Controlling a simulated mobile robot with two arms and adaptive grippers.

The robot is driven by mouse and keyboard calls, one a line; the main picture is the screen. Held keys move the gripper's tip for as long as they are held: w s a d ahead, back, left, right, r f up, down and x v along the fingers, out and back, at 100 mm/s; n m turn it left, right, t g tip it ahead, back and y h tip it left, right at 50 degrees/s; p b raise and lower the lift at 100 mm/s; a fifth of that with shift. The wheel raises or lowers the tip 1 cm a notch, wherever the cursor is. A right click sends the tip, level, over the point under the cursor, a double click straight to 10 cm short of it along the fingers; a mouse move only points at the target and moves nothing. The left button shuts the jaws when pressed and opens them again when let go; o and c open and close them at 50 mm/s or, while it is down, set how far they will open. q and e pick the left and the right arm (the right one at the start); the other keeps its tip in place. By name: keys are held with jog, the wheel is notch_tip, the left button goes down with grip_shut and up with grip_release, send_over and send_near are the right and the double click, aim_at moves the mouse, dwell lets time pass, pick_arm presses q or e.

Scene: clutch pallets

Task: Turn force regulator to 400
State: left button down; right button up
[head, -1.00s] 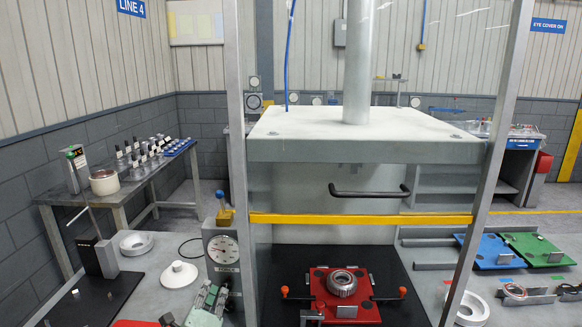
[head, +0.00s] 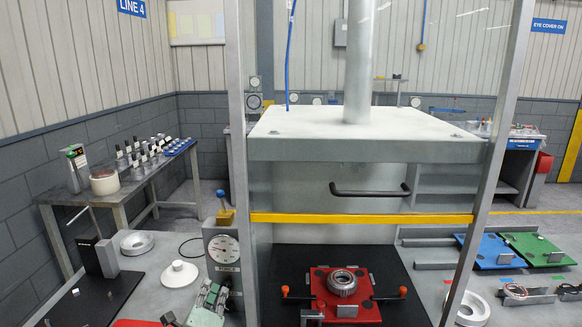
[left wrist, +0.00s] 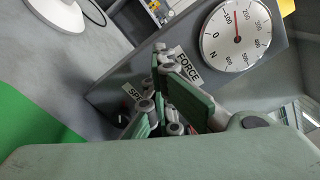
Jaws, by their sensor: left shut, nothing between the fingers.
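The force regulator is a grey box with a round white gauge (head: 223,249) on its front, left of the press in the head view. In the left wrist view the gauge (left wrist: 236,36) is marked in N, and its red needle points between 100 and 200. A FORCE label (left wrist: 188,67) and a partly covered SPEED label (left wrist: 132,96) are on the panel below it. My left gripper (head: 213,294) has green-padded fingers close in front of the panel; in the left wrist view the fingers (left wrist: 165,75) are shut and empty. They hide any knob by the FORCE label, so contact cannot be told.
The press has a yellow bar (head: 360,219) and a dark handle (head: 369,192). A red pallet (head: 360,307) with a metal ring part (head: 342,283) sits beneath it. White round parts (head: 179,274) lie left of the regulator. Blue (head: 482,258) and green (head: 532,246) pallets lie right.

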pick_arm(q)
jog(key=shift+w+d+r, duration=0.1)
jog(key=shift+d+r, duration=0.15)
jog(key=shift+r, duration=0.1)
jog(key=shift+w+d+r, duration=0.1)
jog(key=shift+d, duration=0.25)
jog(key=shift+r+p, duration=0.1)
jog(key=shift+p, duration=0.25)
jog(key=shift+a+r, duration=0.2)
jog(key=s+p, duration=0.1)
jog(key=s, duration=0.5)
jog(key=shift+a, duration=0.25)
